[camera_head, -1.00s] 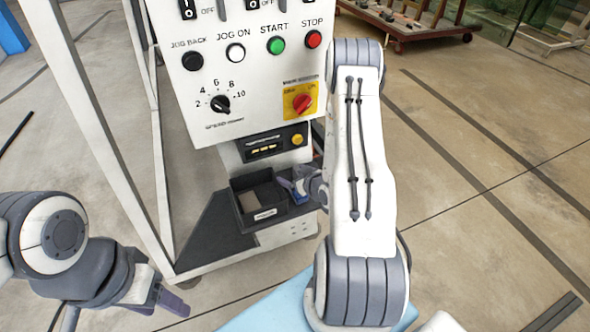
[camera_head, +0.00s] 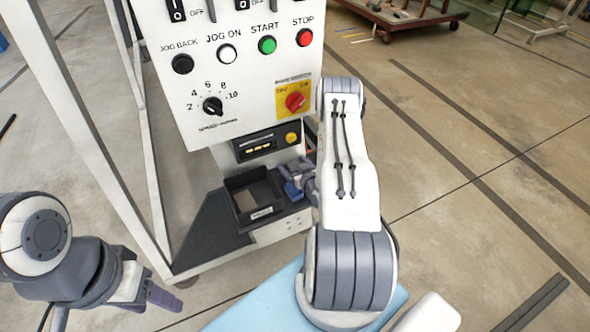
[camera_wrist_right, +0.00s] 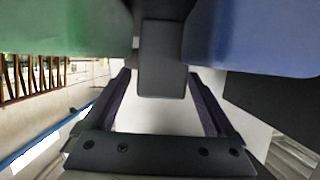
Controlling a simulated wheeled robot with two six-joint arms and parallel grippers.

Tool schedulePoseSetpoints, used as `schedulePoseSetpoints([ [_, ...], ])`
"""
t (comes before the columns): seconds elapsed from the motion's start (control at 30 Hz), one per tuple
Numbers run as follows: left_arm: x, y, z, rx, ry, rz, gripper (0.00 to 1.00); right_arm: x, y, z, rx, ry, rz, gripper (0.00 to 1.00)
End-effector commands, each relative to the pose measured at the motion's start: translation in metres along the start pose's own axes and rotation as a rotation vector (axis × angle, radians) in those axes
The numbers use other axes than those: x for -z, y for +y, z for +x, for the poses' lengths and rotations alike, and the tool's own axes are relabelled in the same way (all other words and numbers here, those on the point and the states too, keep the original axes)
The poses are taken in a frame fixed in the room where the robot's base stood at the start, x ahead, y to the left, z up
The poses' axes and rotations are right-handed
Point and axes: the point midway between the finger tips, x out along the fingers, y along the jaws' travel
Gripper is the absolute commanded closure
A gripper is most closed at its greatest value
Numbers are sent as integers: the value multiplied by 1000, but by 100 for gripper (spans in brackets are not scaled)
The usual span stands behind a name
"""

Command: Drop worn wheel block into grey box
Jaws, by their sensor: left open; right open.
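An open dark grey box (camera_head: 232,207) with a pale label on its front stands on the machine's low shelf. A flat beige patch (camera_head: 246,201) shows inside it. My right gripper (camera_head: 294,178) is just right of the box, beside a small blue part (camera_head: 293,191). In the right wrist view, a dark grey block (camera_wrist_right: 161,70) is seen between the open fingers of this gripper (camera_wrist_right: 160,82), with a green shape (camera_wrist_right: 60,25) and a blue shape (camera_wrist_right: 255,35) at its sides. I cannot tell whether the block is the worn wheel block or touches the fingers. My left gripper (camera_head: 160,296) is open and empty at lower left.
The white control panel (camera_head: 240,75) stands directly above the box, with a small dark unit (camera_head: 262,145) between them. White frame posts (camera_head: 75,125) rise at the left. A light blue surface (camera_head: 255,310) lies at the bottom. Open floor is at the right.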

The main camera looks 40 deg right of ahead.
Motion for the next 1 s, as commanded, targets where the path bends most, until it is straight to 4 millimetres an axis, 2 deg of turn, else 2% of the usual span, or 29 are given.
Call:
schedulePoseSetpoints([
  [0.17,0,0,-4,0,0,0,43,1,-1,18,2,0,-1,10],
  [0.4,0,0,-4,0,0,0,43,0,-1,20,1,-1,0,10],
  [0.47,0,0,-4,0,0,0,43,0,-1,20,1,-1,0,29],
  [0.5,0,0,-4,0,0,0,43,0,-1,20,1,-1,0,44],
  [0.63,0,0,-4,0,0,0,43,0,-1,20,1,0,-1,94],
  [0.67,0,0,-4,0,0,0,43,0,-1,20,1,0,-1,100],
  [1.0,0,0,-2,0,0,0,43,4,0,19,1,1,-1,100],
])
